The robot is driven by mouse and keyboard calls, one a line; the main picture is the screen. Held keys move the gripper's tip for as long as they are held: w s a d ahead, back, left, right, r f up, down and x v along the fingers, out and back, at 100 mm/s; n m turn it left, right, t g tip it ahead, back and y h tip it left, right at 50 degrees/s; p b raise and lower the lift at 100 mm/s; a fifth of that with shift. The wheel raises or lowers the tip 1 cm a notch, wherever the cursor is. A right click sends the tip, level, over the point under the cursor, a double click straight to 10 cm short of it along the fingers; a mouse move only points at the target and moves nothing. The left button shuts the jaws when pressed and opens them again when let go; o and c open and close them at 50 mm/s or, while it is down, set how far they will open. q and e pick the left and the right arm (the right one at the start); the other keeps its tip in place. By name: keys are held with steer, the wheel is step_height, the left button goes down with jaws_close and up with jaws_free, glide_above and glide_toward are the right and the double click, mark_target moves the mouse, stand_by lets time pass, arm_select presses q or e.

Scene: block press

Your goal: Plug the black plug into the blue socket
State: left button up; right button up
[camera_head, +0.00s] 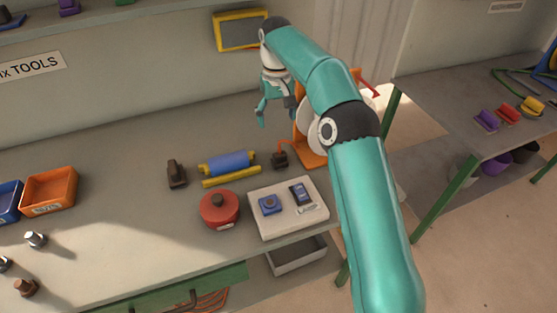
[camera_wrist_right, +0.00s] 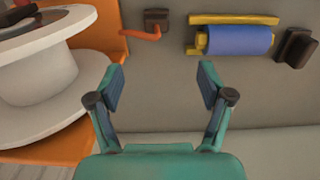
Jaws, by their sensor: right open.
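The dark plug (camera_head: 279,159) with its orange cable lies on the bench, left of the orange stand. It also shows at the top of the right wrist view (camera_wrist_right: 157,17). The blue socket (camera_head: 270,205) sits on a pale board (camera_head: 316,221) near the bench's front edge, beside a dark switch-like part (camera_head: 301,195). My right gripper (camera_head: 274,108) is open and empty, above the back of the bench and apart from the plug. In the right wrist view its fingers (camera_wrist_right: 161,78) are spread with bare bench between them. My left gripper is not in view.
An orange stand (camera_head: 305,153) with a white spool (camera_wrist_right: 42,75) stands right of the plug. A blue roller (camera_head: 227,163) with yellow parts, a dark block (camera_head: 176,173) and a red round pot (camera_head: 219,210) lie to the left. The back left bench is clear.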

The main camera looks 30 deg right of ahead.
mark_target(279, 153)
step_height(279, 153, down, 11)
steer(key=shift+s+f, duration=0.1)
steer(key=shift+f, duration=0.05)
steer(key=shift+d+f, duration=0.1)
stand_by(0.3)
steer(key=f, duration=0.1)
steer(key=f+p, duration=0.1)
steer(key=f, duration=0.2)
steer(key=shift+s+d, duration=0.1)
steer(key=shift+s, duration=0.2)
steer(key=shift+f, duration=0.5)
steer(key=c, duration=1.2)
steer(key=shift+o, duration=0.2)
steer(key=shift+r, duration=0.15)
